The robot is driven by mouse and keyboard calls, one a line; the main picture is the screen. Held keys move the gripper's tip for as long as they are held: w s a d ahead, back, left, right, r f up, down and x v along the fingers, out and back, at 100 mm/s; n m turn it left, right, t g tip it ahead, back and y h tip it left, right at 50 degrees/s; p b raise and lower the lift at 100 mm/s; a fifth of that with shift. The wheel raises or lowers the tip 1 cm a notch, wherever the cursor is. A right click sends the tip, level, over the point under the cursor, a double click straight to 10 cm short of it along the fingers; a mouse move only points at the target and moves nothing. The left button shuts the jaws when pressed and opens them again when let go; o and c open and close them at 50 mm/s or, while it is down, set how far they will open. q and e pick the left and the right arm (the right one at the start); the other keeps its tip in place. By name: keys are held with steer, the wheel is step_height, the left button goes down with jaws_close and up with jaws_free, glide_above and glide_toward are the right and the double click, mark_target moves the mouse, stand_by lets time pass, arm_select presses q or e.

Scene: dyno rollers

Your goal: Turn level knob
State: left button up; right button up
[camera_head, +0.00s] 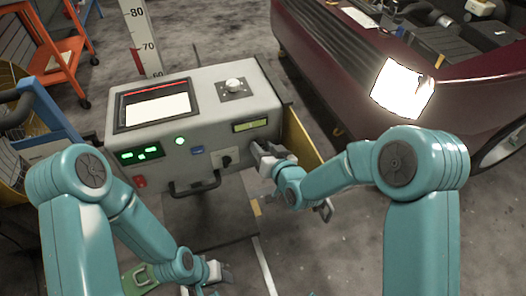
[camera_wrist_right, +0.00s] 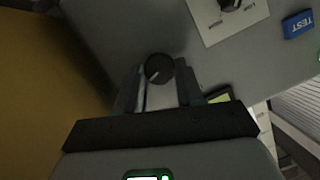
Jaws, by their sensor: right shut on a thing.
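The level knob (camera_wrist_right: 159,68) is a dark round knob on the grey front panel of the control box (camera_head: 208,90). In the wrist view it sits between the fingertips of my right gripper (camera_wrist_right: 160,86), which is shut on it. In the head view my right gripper (camera_head: 266,155) reaches the right end of the box front and hides this knob. My left gripper (camera_head: 203,278) is low in the head view, away from the box; whether its fingers are open is unclear.
A second dark knob (camera_head: 227,160) on a pale plate and a blue TEST button (camera_head: 197,150) lie left of my right gripper. A black handle (camera_head: 195,185) juts from the box front. A dark red car (camera_head: 350,60) stands at right, an orange cart (camera_head: 55,50) at left.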

stand_by(0.4)
steer(key=o, duration=1)
steer(key=shift+o, duration=0.2)
